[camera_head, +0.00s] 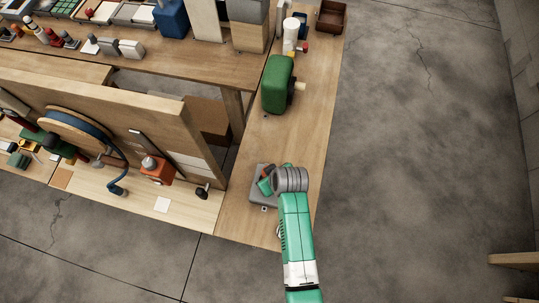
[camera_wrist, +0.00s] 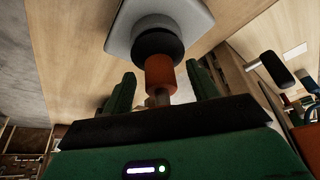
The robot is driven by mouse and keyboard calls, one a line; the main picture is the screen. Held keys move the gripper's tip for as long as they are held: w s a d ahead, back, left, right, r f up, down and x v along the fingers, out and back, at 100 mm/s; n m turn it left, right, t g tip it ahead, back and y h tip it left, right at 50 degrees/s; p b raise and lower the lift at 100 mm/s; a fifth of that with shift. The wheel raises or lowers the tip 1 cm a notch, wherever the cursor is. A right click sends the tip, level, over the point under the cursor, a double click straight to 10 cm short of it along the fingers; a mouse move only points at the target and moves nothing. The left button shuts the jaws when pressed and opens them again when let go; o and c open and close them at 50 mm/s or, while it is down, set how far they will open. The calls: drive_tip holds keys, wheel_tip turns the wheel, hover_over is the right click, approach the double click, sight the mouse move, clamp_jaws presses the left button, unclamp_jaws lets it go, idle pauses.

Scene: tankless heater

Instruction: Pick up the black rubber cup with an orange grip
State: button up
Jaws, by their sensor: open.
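The black rubber cup (camera_wrist: 157,44) with its orange grip (camera_wrist: 160,72) shows in the wrist view, against a pale grey square plate (camera_wrist: 118,35). My gripper (camera_wrist: 161,80) is open, with one green finger on each side of the orange grip and a visible gap on both sides. A thin metal stem shows at the grip's near end, between the fingers. In the head view my gripper (camera_head: 268,178) is over the grey plate (camera_head: 257,198) near the bench's front end. My arm and fingers hide most of the cup there.
A green machine (camera_head: 277,84) stands farther back on the same wooden bench (camera_head: 236,218). An orange block-shaped device (camera_head: 157,171) and a black-ended tool (camera_head: 202,192) are on the left bench, beside a wooden panel (camera_head: 120,105).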

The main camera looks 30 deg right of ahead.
drive_tip(key=c, duration=1.3)
drive_tip(key=shift+r, duration=0.5)
drive_tip(key=v, duration=0.3)
drive_tip(key=shift+w+a, duration=0.1)
drive_tip(key=shift+a, duration=0.15)
drive_tip(key=s+a, duration=0.3)
drive_tip(key=s, duration=0.4)
drive_tip(key=s+a+r, duration=0.1)
drive_tip(key=s+a, duration=0.2)
drive_tip(key=s, duration=0.4)
drive_tip(key=shift+r, duration=0.15)
